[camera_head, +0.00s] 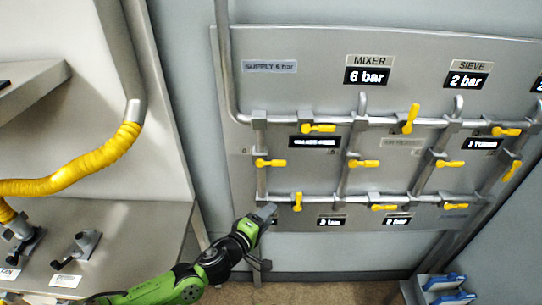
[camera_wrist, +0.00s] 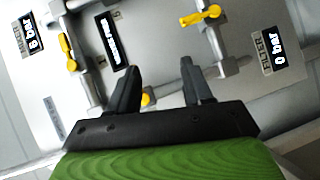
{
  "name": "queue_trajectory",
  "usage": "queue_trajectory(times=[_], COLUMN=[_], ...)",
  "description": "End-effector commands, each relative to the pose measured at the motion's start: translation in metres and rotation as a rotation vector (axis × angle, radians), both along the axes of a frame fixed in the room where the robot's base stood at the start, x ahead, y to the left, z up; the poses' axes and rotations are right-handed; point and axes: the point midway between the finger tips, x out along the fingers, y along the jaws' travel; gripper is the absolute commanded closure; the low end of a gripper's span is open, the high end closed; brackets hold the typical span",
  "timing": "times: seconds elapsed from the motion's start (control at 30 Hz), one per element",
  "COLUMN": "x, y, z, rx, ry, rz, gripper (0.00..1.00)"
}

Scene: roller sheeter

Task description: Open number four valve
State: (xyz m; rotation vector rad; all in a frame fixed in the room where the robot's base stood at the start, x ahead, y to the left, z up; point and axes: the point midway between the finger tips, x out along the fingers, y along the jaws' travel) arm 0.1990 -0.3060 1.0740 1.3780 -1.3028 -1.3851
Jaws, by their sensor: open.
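A grey wall panel (camera_head: 300,90) carries pipes with several yellow valve handles. The upper row has a sideways handle (camera_head: 320,128) and an upright one (camera_head: 410,118). A middle row has sideways handles at the left (camera_head: 270,162) and centre (camera_head: 363,163). A lower handle (camera_head: 297,200) points up and down. Valve numbers are too small to read, so I cannot tell which is number four. My gripper (camera_head: 267,211) is at the panel's lower left, just left of the lower handle. In the wrist view my gripper (camera_wrist: 160,72) is open, with a partly hidden yellow handle (camera_wrist: 147,97) showing between its fingers.
Pressure displays include the mixer's 6 bar (camera_head: 367,76) and sieve's 2 bar (camera_head: 466,80). The wrist view shows a filter display of 0 bar (camera_wrist: 278,45). Pipes (camera_head: 345,180) stand out from the panel. A yellow hose (camera_head: 80,170) hangs at left; blue-handled items (camera_head: 445,282) are at lower right.

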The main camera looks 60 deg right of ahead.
Motion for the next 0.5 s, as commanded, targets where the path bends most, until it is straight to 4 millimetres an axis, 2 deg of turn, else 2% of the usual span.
queue_trajectory(times=[0.03,0.1,0.2,0.3,0.5], x=[0.005,0.015,0.027,0.031,0.034], y=[-0.006,-0.011,-0.013,-0.014,-0.02], z=[0.02,0.037,0.051,0.053,0.04], rx=[-0.058,-0.122,-0.18,-0.194,-0.179], ry=[0.035,0.072,0.107,0.116,0.105], rz=[0.049,0.118,0.188,0.21,0.207], gripper=[0.5,0.5,0.5,0.5,0.5])
